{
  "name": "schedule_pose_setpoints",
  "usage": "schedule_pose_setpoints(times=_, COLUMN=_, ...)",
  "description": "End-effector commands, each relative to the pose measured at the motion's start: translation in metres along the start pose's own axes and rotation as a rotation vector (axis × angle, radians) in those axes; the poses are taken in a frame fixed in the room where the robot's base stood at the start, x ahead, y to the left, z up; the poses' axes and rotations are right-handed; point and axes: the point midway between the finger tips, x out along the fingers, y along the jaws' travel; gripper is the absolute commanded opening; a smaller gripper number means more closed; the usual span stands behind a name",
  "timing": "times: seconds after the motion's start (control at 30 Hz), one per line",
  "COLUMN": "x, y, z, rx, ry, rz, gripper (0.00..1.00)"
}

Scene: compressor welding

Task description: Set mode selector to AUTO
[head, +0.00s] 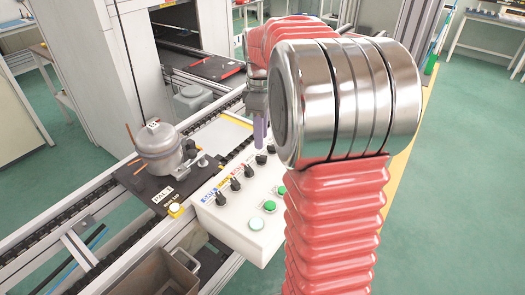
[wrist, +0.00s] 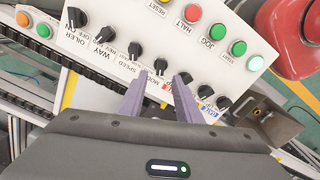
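The white control panel (head: 235,222) carries a row of black rotary knobs and several buttons. In the wrist view the panel (wrist: 180,45) appears turned, with labels including OILER, WAY and SPEED. A black knob (wrist: 162,66) lies just beyond and between my fingertips; its label looks like MODE but is partly hidden and too small to read surely. My gripper (wrist: 161,82) is open, with two purple fingers apart and nothing visibly held. In the head view my gripper (head: 260,133) points down over the far end of the knob row. Contact with the knob cannot be told.
Other knobs (wrist: 135,50) and (wrist: 185,78) stand close on both sides of that knob. Red HALT (wrist: 193,12) and green JOG (wrist: 217,31) buttons are nearby. A grey compressor (head: 160,150) sits on a black plate on the conveyor, left of the panel.

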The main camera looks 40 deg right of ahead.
Motion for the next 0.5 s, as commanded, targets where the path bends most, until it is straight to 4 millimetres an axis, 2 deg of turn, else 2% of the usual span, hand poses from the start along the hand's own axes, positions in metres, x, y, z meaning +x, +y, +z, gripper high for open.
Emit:
schedule_pose_setpoints(times=0.3, x=0.049, y=-0.001, z=0.000, rx=0.000, ry=-0.001, rz=-0.002, gripper=0.31)
schedule_pose_setpoints(times=0.5, x=0.066, y=0.000, z=0.000, rx=0.000, ry=0.000, rz=-0.001, gripper=0.31)
